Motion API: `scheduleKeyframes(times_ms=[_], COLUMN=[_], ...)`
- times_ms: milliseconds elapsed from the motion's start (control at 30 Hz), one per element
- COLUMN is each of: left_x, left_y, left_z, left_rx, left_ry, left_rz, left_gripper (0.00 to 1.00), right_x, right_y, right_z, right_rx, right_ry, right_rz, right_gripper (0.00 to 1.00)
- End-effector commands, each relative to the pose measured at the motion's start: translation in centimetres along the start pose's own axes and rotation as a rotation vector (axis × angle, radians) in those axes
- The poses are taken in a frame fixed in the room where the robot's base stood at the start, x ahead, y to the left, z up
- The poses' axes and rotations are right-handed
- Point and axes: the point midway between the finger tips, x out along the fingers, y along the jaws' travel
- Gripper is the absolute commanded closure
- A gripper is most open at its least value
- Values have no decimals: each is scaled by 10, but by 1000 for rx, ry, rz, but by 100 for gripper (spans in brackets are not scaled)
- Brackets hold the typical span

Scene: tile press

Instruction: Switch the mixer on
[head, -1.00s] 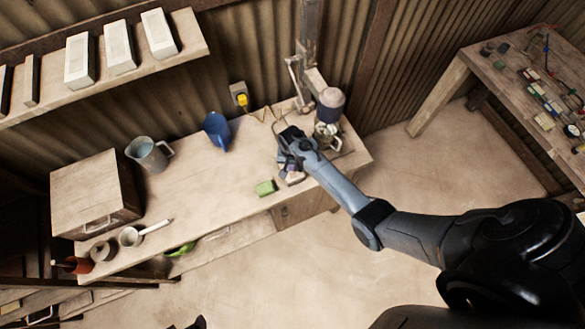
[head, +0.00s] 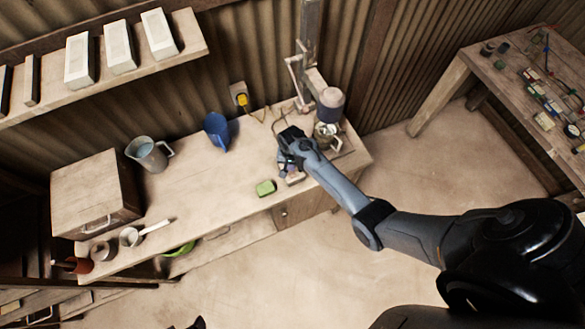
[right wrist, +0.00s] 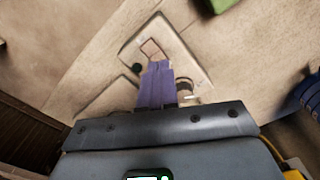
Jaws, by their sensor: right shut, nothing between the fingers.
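The mixer (head: 329,105) stands against the wall at the right end of the bench, with a grey-purple head over a metal jug (head: 326,136). My right gripper (head: 287,168) is over the bench in front of and left of the mixer. In the right wrist view its purple fingers (right wrist: 157,84) are shut and empty. Their tips are at a pale box (right wrist: 183,58) with a square dark outline and a small dark green round part (right wrist: 136,68). I cannot tell whether they touch it. The fingers hide part of the box. My left gripper is not clearly in view.
A green block (head: 265,188) lies left of my right gripper. A blue scoop (head: 217,131), a metal pitcher (head: 149,154) and a wooden box (head: 93,193) stand further left. A yellow plug (head: 242,99) is on the wall. The bench middle (head: 200,190) is clear.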

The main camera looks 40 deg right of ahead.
Motion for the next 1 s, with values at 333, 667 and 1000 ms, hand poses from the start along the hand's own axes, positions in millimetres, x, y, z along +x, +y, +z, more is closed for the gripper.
scheduleKeyframes(times_ms=[333,667,1000], left_x=[0,1,4], left_y=[3,3,1], left_z=[-1,0,1], left_rx=[-11,-12,-3], left_ry=[1,1,0], left_rz=[8,9,2], left_gripper=[23,23,23], right_x=[0,1,6], right_y=[0,0,0], right_z=[0,0,0], right_rx=[0,0,0], right_ry=[0,0,0], right_rz=[0,0,0], right_gripper=[100,100,100])
